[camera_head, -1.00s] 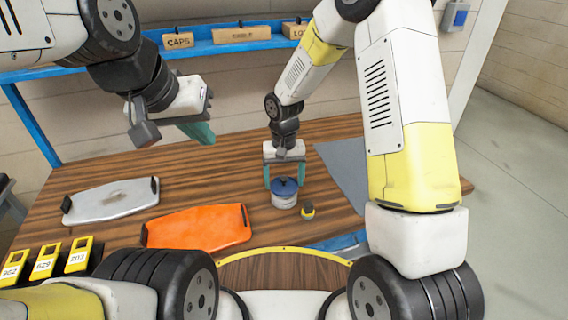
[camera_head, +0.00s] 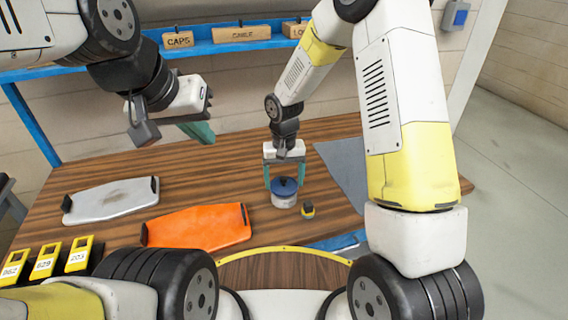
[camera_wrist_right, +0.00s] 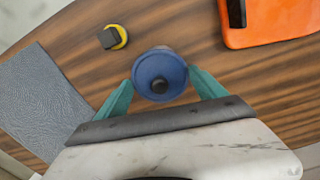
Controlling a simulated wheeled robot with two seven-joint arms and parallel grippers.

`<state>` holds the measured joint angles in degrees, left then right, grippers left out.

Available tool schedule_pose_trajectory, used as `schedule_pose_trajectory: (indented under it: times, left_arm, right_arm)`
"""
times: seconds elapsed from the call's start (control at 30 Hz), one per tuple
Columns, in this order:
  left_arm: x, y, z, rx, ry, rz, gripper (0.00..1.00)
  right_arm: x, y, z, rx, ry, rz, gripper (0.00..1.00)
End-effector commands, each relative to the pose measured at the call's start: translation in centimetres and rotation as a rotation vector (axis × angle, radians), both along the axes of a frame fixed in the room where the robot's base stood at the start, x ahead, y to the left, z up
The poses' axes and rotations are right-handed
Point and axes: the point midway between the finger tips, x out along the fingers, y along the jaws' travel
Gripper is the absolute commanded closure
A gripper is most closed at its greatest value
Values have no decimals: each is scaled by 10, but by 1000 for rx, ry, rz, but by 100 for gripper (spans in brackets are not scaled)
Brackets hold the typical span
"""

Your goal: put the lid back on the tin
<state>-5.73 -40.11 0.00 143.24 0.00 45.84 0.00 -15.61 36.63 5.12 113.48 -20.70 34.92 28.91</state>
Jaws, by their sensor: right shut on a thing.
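The tin (camera_head: 285,202) is a short pale can standing on the wooden bench near its front edge. The blue lid (camera_head: 285,187) with a dark knob is at the tin's top; I cannot tell whether it is fully seated. My right gripper (camera_head: 284,183) points down with its teal fingers on either side of the lid, shut on it. In the right wrist view the lid (camera_wrist_right: 171,85) lies between the fingertips and hides most of the tin. My left gripper (camera_head: 201,132) hangs over the back left of the bench, away from the tin; its finger gap is unclear.
A small yellow and black object (camera_head: 308,210) stands just right of the tin. An orange panel (camera_head: 200,228) and a silver panel (camera_head: 110,199) lie to the left. A grey mat (camera_head: 345,170) lies to the right. A blue shelf (camera_head: 205,48) with labelled blocks runs behind.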

Motion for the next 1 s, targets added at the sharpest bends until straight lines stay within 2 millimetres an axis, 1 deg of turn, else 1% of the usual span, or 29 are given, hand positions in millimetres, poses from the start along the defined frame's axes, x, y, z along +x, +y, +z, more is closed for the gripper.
schedule_pose_trajectory:
  times: [0.3, 0.33, 0.4, 0.43, 0.8, 1.0]
  left_arm:
    - [0, 0, 0, 0, 0, 0, 100]
    - [0, 0, 0, 0, 0, 0, 100]
    - [0, 0, 0, 0, 0, 0, 100]
    - [0, 0, 0, 0, 0, 0, 100]
    - [0, 0, 0, 0, 0, 0, 100]
    - [0, 0, 0, 0, 0, 0, 100]
  right_arm:
    - [0, 0, 0, 0, 0, 0, 58]
    - [0, 0, 0, 0, 0, 0, 16]
    - [0, 0, 0, 0, 0, 0, 2]
    - [0, 0, 0, 0, 0, 0, 0]
    - [0, 0, 0, 0, 0, 0, 0]
    - [1, 0, 11, 0, -2, 1, 0]
